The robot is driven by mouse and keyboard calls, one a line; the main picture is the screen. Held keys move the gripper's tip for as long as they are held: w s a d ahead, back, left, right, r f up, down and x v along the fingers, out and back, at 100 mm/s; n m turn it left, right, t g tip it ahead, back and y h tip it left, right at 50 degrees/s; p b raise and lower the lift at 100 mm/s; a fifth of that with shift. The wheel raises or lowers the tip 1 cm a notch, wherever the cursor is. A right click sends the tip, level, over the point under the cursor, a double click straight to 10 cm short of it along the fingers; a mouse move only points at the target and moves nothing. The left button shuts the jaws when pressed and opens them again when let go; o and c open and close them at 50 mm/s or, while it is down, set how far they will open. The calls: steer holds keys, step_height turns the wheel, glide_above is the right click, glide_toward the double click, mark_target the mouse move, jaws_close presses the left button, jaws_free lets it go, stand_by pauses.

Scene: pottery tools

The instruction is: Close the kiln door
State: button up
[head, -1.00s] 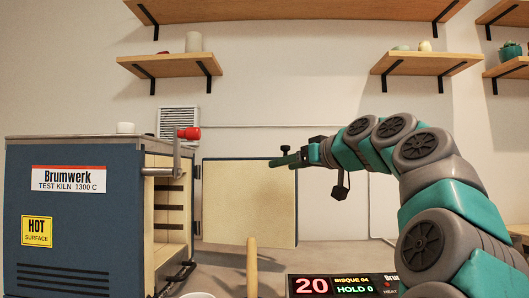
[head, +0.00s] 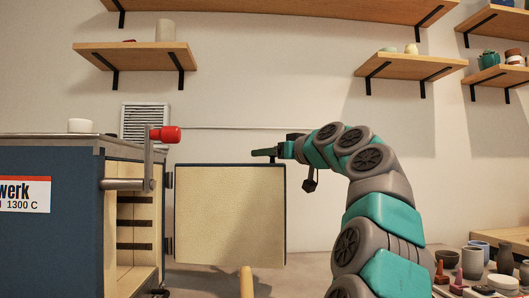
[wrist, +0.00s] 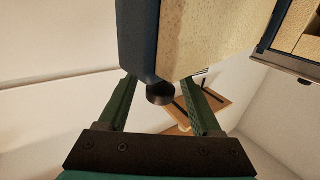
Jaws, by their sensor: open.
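The kiln (head: 50,225) stands at the left, a blue box with a pale lining. Its door (head: 230,215) is wide open, swung out to the right with its cream inner face toward me. My gripper (head: 262,153) is at the top edge of the door, near its free right corner. In the wrist view the door (wrist: 205,35) comes down between the open fingers of my gripper (wrist: 160,86). A dark round part (wrist: 160,93) on the door's blue side sits between the fingers. I cannot tell whether the fingers touch the door.
A lever with a red knob (head: 166,134) juts from the kiln's front side. A white cup (head: 80,126) stands on the kiln. A wooden rod (head: 246,282) rises in front of the door. Pots and small tools (head: 473,262) crowd the right; wall shelves (head: 410,66) hang above.

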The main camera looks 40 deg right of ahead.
steer(key=shift+w+d, duration=0.1)
steer(key=shift+w, duration=0.7)
steer(key=shift+c, duration=0.4)
jaws_close()
stand_by(0.5)
